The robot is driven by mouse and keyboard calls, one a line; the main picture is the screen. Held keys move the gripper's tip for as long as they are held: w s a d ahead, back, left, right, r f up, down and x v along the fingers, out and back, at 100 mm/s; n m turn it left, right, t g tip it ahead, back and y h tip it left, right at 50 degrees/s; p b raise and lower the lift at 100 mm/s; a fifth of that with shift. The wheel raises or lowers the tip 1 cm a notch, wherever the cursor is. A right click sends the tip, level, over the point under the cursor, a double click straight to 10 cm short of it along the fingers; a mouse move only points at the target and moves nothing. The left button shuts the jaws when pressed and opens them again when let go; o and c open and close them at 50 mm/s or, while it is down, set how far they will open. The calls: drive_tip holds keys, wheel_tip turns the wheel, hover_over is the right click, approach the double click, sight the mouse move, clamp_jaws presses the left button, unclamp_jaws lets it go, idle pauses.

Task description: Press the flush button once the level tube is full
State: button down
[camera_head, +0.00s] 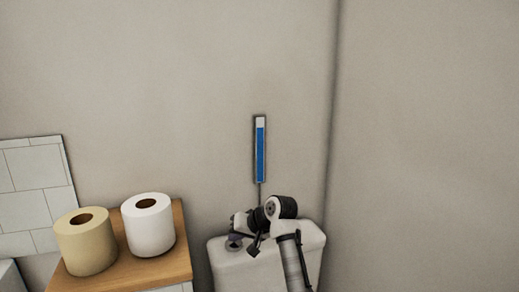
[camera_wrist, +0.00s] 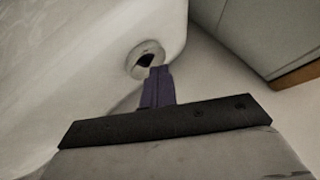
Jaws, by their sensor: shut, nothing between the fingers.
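The level tube (camera_head: 260,152) is upright on the wall above the white cistern (camera_head: 218,265). Blue fills most of it, with a short pale section at the top. The round flush button (camera_head: 234,244) is on the left part of the cistern top. In the wrist view the button (camera_wrist: 143,59) is a pale ring with a dark centre. My gripper (camera_wrist: 159,72) is shut and empty, its fingertips at the near edge of the button in that view. Whether they touch it cannot be told. In the head view my arm hides part of the cistern top.
A beige roll (camera_head: 86,248) and a white roll (camera_head: 150,230) stand on a wooden-topped cabinet (camera_head: 181,250) left of the cistern. White tiles (camera_head: 35,190) cover part of the left wall. The wall corner is close on the right.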

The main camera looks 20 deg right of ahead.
sight(237, 244)
drive_tip(key=shift+r, duration=0.25)
wheel_tip(237, 244, up, 6)
drive_tip(key=p, duration=0.6)
drive_tip(key=shift+f, duration=0.1)
idle(0.7)
